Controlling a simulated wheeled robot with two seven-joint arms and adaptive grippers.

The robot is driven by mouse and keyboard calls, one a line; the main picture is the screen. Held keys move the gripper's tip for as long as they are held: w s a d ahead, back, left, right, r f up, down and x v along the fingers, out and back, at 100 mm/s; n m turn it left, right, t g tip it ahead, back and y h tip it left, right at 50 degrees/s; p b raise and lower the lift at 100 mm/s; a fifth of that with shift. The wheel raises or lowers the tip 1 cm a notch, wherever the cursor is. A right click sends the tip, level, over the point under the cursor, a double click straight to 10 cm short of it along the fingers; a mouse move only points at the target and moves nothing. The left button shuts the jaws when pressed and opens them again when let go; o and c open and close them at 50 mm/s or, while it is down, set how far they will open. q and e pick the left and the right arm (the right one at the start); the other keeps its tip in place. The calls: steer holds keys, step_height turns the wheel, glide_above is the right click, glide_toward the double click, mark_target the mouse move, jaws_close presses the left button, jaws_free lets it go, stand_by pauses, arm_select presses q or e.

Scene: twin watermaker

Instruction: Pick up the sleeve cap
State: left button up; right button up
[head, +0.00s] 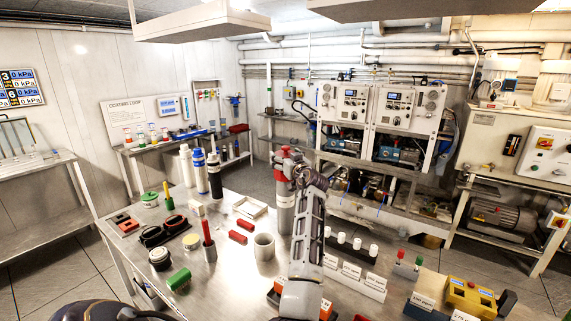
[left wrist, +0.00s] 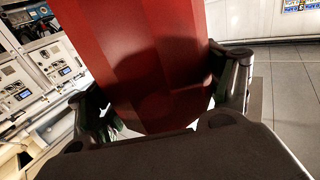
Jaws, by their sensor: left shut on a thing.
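The sleeve cap, which I take to be the red piece (head: 284,153), is at the top of a tall grey cylinder (head: 285,218) with a red band on the bench. My left gripper (head: 296,169) is at the cap, with its arm rising from the bottom of the head view. In the left wrist view a large red faceted body (left wrist: 140,60) fills the space between the two fingers (left wrist: 165,95), which press on its sides. I cannot tell whether the cap still touches the cylinder. My right gripper is not in view.
The metal bench (head: 225,275) is crowded. Left of the cylinder are a white cup (head: 264,247), red blocks (head: 238,237), a white tray (head: 250,207) and several bottles (head: 200,171). Right are labelled white blocks (head: 352,271) and a yellow box (head: 470,296).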

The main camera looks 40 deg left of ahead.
arm_select(q)
step_height(320, 180, up, 6)
steer(key=shift+r, duration=0.1)
steer(key=shift+r+b, duration=0.3)
steer(key=shift+r, duration=0.6)
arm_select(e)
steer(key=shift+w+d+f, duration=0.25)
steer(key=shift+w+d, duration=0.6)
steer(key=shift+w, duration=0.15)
